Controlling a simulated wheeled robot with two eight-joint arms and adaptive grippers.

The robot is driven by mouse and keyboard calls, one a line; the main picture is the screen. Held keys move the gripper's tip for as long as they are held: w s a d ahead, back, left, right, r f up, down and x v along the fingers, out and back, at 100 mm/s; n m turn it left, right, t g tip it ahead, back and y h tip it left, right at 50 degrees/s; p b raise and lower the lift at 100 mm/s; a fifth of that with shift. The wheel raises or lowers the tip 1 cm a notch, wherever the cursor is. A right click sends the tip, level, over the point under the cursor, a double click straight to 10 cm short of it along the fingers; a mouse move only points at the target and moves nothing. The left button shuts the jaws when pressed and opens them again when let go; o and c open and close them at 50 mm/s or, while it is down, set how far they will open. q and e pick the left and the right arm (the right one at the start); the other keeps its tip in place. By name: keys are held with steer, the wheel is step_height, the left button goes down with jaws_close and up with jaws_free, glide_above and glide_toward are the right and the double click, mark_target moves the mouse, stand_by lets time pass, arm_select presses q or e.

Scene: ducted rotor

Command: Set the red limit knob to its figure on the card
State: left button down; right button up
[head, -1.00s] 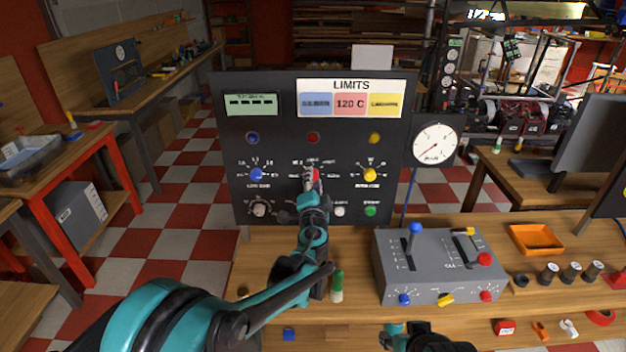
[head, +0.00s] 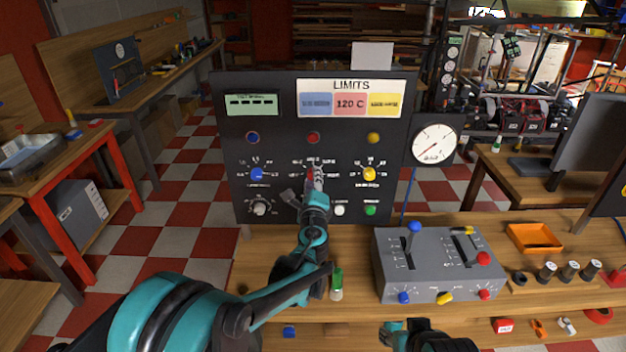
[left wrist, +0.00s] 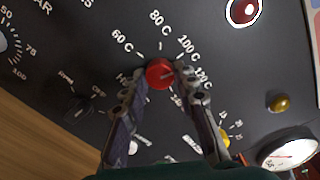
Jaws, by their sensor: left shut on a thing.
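The red limit knob (left wrist: 160,73) sits on the dark panel (head: 290,225), inside a printed scale with 60 C, 80 C, 100 C and 120 C. My left gripper (left wrist: 163,80) is shut on this knob, one finger on each side. A pale line on the knob points right in the wrist view, roughly towards 120 C; its exact setting is hard to tell. In the head view my left gripper (head: 315,180) mostly hides the knob. The LIMITS card (head: 352,86) reads 120 C on its red field. My right gripper (head: 405,336) shows partly at the bottom edge.
A blue knob (head: 257,174) and a yellow knob (head: 369,174) flank the red one. A round gauge (head: 434,144) is at the panel's right. A grey lever box (head: 440,265) and an orange tray (head: 536,238) stand on the bench. A green-and-white object (head: 337,287) is beside my left arm.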

arm_select(q)
steer(key=m, duration=0.6)
steer(key=shift+m, duration=0.4)
stand_by(0.4)
steer(key=c, duration=1.2)
jaws_free()
steer(key=shift+s, duration=0.1)
steer(key=s, duration=1.2)
steer(key=shift+w, duration=0.1)
